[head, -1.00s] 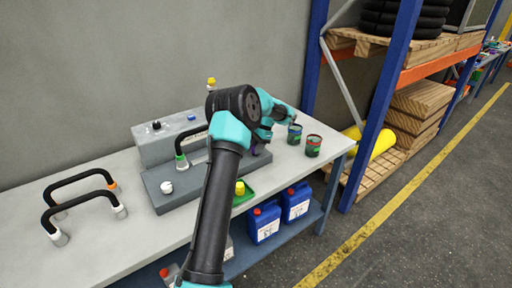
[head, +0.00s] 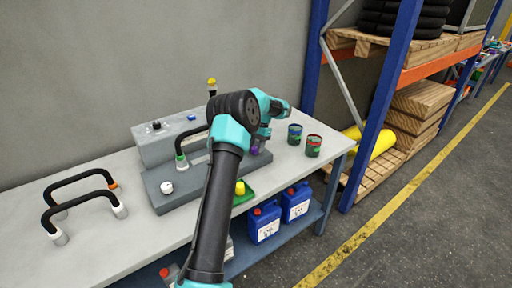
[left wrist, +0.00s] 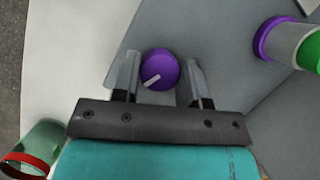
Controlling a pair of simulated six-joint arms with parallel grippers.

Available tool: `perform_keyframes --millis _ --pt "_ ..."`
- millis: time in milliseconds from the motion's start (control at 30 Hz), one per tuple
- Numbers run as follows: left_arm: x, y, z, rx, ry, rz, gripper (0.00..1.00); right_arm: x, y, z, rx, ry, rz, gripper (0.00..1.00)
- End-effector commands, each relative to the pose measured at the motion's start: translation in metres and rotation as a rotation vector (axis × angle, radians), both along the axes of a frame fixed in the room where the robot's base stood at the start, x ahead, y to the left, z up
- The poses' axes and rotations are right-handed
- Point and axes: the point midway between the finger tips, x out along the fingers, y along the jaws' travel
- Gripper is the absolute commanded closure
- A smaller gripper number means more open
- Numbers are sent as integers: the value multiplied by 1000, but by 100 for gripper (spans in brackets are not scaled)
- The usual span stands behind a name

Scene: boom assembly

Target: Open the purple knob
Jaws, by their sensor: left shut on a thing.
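The purple knob (left wrist: 160,66) is round with a white pointer mark, and it sits on a grey surface in the left wrist view. The pointer slants toward the lower left of that picture. My left gripper (left wrist: 157,74) has one finger on each side of the knob and is shut on it. In the head view the left gripper (head: 258,146) is at the right end of the grey machine block (head: 168,201), with a small bit of purple showing there. My left arm hides part of the block. My right gripper is not in view.
Two small tins (head: 313,146) stand on the table (head: 95,245) right of the gripper. A black hose handle (head: 193,132) rises from the block, and two black handles lie at the left. A purple-collared part (left wrist: 268,38) is near the knob in the wrist view.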

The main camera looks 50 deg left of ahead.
Motion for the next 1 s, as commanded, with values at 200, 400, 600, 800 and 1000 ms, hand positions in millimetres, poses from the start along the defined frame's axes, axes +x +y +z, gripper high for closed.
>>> perform_keyframes --millis 200,400,600,800,1000 --pt "0 1 0 0 -1 144 84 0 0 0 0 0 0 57" --pt "0 1 0 1 -1 218 84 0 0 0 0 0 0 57" --pt "0 1 0 1 -1 241 84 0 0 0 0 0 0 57" --pt "0 1 0 1 -1 241 84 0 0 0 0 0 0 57" --pt "0 1 0 1 -1 241 50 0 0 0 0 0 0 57"
